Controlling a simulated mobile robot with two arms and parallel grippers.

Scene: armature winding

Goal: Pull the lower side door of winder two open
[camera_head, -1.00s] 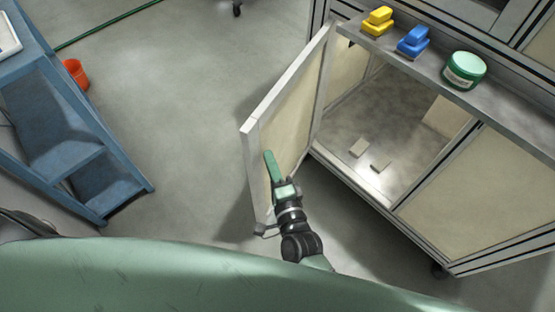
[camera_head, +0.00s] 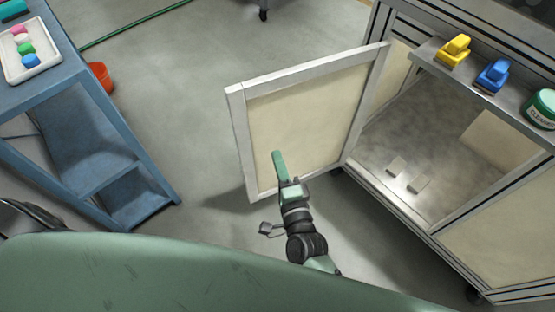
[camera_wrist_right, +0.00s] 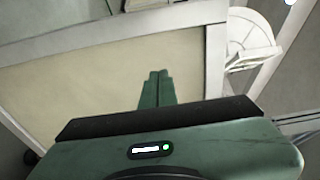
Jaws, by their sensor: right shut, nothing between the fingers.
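The lower side door (camera_head: 305,125) stands wide open, a cream panel in a light metal frame, hinged at the cabinet of the winder (camera_head: 425,210). Its inner face is turned toward me. My right gripper (camera_head: 278,158) is shut and empty, in front of the door's panel near its lower left part. In the right wrist view the shut green fingers (camera_wrist_right: 157,85) point at the panel (camera_wrist_right: 110,75); whether they touch it I cannot tell. My left gripper does not show.
Inside the cabinet lie two small pale blocks (camera_head: 408,175). On the ledge above are a yellow clamp-like piece (camera_head: 454,52), a blue one (camera_head: 493,77) and a green tub (camera_head: 543,108). A blue bench (camera_head: 90,130) with a tray (camera_head: 30,62) and an orange bucket (camera_head: 101,76) stand left. Floor between is clear.

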